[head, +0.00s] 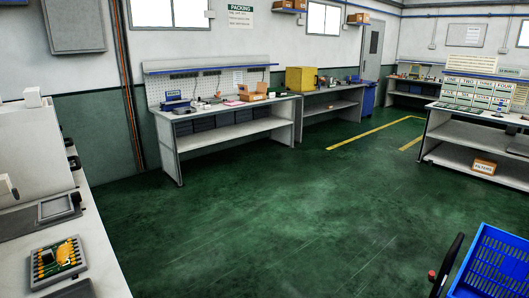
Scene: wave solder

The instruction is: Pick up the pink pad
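A small, flat pink item (233,103), which looks like the pink pad, lies on top of the packing bench (180,135) against the far wall. It is far from me and small in the head view, so its details are hard to tell. It lies just left of a brown open box (252,93). Neither of my grippers shows in the head view.
Green floor (240,220) lies open between me and the bench. A white counter (110,270) with a circuit board in a tray (57,262) runs along the left. A blue crate (495,265) is at the lower right. A shelved table (470,160) stands right.

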